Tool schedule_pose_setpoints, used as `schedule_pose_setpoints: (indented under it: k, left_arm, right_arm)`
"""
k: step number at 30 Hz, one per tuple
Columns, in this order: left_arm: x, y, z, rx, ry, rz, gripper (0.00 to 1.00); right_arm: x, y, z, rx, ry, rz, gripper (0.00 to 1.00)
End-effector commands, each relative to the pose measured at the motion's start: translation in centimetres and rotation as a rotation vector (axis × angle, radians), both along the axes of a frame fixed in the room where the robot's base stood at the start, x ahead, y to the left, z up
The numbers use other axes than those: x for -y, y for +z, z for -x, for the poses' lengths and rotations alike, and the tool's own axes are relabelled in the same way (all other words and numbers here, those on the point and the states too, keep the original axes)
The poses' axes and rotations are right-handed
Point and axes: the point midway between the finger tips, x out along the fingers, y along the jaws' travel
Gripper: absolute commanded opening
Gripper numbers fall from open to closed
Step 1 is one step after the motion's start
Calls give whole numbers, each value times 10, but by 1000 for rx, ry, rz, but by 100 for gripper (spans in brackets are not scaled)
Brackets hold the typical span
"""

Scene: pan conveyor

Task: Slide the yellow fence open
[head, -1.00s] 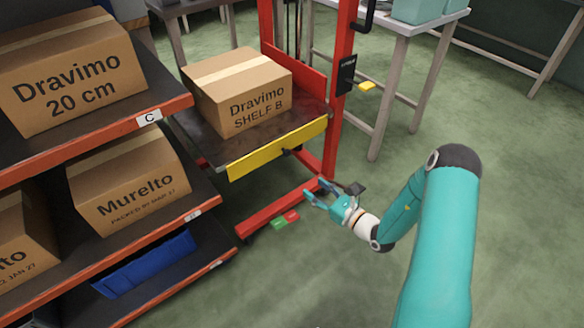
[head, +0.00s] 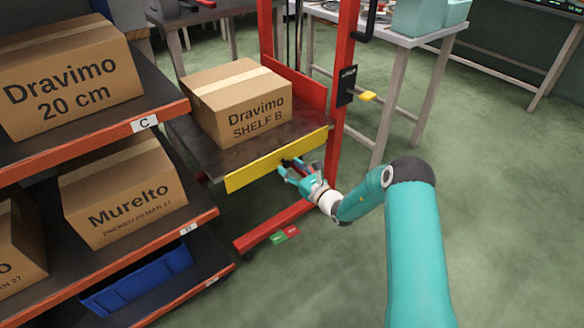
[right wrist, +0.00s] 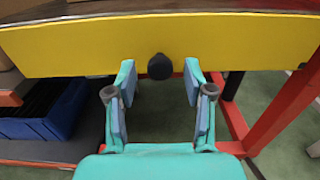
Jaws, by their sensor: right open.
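The yellow fence (head: 276,160) stands along the front edge of the lift platform, below the box marked Dravimo SHELF B (head: 238,102). In the right wrist view the fence (right wrist: 80,47) spans the top of the picture, and a round black knob (right wrist: 160,66) sticks out of its lower part. My right gripper (head: 291,169) is at the fence's front face, near the knob. In the right wrist view its two fingers (right wrist: 160,85) are open, one to each side of the knob, with gaps between them and it. My left gripper is not in view.
A red lift frame (head: 338,110) rises right of the platform. An orange-edged shelf (head: 120,137) with cartons and a blue bin (head: 138,280) stands at the left. A grey table (head: 400,38) is behind. The green floor at the right is clear.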

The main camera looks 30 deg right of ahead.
Motion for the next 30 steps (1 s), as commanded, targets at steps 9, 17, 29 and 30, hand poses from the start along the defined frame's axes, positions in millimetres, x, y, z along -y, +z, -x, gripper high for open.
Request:
schedule_pose_setpoints:
  k: [9,17,29,30]
  left_arm:
    - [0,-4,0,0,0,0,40]
    - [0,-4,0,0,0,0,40]
    - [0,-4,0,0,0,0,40]
    - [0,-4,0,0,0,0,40]
  right_arm:
    - [-1,0,-16,0,-1,-1,52]
    - [-1,0,-15,0,-1,-1,39]
    - [0,0,-15,0,-2,-1,0]
    - [0,0,-15,0,-2,-1,0]
